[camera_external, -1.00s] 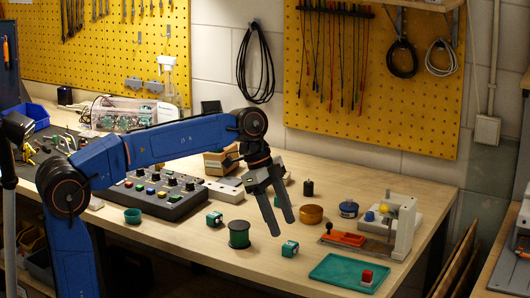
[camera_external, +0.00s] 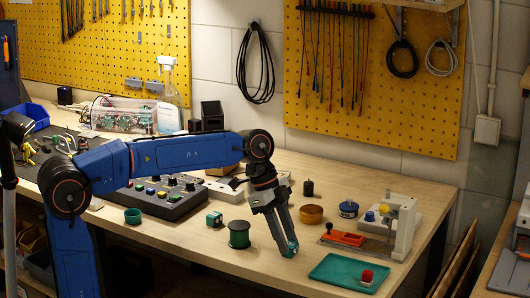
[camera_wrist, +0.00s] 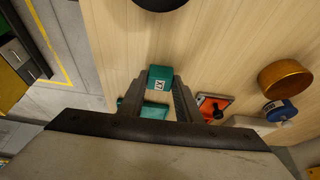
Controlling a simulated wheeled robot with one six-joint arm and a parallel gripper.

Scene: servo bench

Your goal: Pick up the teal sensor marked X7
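In the wrist view my gripper (camera_wrist: 159,88) has one finger on each side of the sensor. The fingers look apart, and I see no clear grip on it.
A dark green spool (camera_external: 239,234) and another teal block (camera_external: 214,218) stand to the left. An orange-red fixture (camera_external: 343,239) and copper-coloured bowl (camera_external: 311,214) are behind.

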